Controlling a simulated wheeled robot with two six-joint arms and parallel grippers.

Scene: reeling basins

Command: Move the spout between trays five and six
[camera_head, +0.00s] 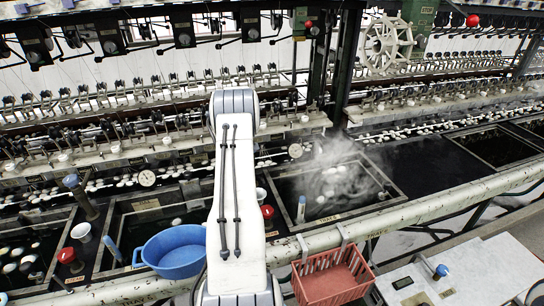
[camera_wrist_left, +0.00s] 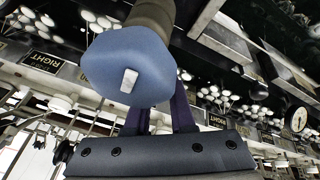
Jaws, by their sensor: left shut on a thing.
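In the left wrist view, my left gripper (camera_wrist_left: 160,113) is shut on a dark olive piece with a faceted blue end and a small white square, which looks like the spout (camera_wrist_left: 128,72). The blue end hides the fingertips. In the head view, my white left arm rises through the middle and hides its gripper and the held piece. Another dark post with a blue cap (camera_head: 72,181) stands tilted at the left basins. A dark basin (camera_head: 395,190) with steam over it lies right of my arm. My right gripper is not in view.
A blue bowl (camera_head: 175,251) sits left of my arm. A red basket (camera_head: 332,280) hangs on the long pale front pipe (camera_head: 425,208). Red-capped pots and cups stand along the basins. Reeling machinery and a pale spoked wheel (camera_head: 388,43) fill the back.

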